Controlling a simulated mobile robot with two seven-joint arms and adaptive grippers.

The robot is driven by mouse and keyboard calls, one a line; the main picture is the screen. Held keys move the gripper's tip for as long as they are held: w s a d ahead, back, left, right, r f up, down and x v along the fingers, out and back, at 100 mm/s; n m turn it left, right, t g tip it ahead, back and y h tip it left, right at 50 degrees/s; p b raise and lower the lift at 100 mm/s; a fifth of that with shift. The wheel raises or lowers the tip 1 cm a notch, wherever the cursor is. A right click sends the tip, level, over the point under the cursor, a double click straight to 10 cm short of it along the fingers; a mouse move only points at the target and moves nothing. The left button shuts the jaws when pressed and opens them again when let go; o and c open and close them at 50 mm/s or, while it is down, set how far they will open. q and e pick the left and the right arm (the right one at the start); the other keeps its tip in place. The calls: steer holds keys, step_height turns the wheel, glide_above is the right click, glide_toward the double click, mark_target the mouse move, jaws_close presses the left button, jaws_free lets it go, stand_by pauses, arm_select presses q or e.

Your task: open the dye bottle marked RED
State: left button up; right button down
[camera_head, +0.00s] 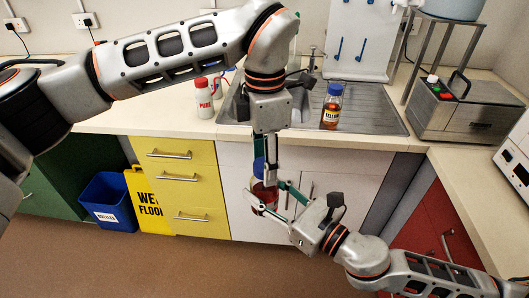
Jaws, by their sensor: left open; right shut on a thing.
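A bottle of dark red liquid (263,196) with a blue cap (258,166) is held up in front of the white cupboard doors, below the counter's front edge. Its label is mostly hidden by my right gripper. My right gripper (270,198) comes in from the lower right and is shut on the bottle's body. My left gripper (266,168) points straight down above the bottle, open, with its fingers at the cap. I cannot tell whether the fingers touch the cap.
A white bottle with a red cap (204,100) stands on the counter at left. A metal bath (465,110) stands at right. A blue bin (108,203) and yellow floor sign (147,200) are below left.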

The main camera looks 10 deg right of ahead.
arm_select(q)
steer(key=c, duration=1.1)
steer(key=n, duration=0.9)
steer(key=shift+r, duration=0.1)
steer(key=shift+r, duration=1)
